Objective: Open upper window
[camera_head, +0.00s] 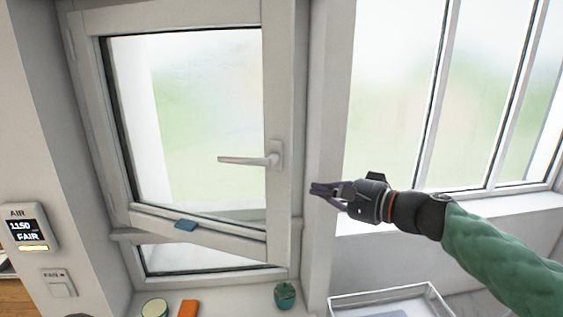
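The upper window (279,80) has a white frame and frosted-looking glass. Its sash looks swung partly inward, with the bottom rail slanting down to the right across the bar below. Its white handle (250,160) lies level, with the lever pointing left. My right gripper (314,189) is in front of the white post just right of the sash, pointing left. It is right of the handle and a little lower, apart from it. Its dark fingertips appear close together, but their gap cannot be judged from this angle. I see nothing held. My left gripper is not in view.
A blue item (186,225) is at the sash's bottom rail. A small potted plant (285,295), an orange item (188,309) and a round tin (155,308) stand below. A clear-walled tray (392,299) is at lower right. An air monitor (28,229) reads FAIR.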

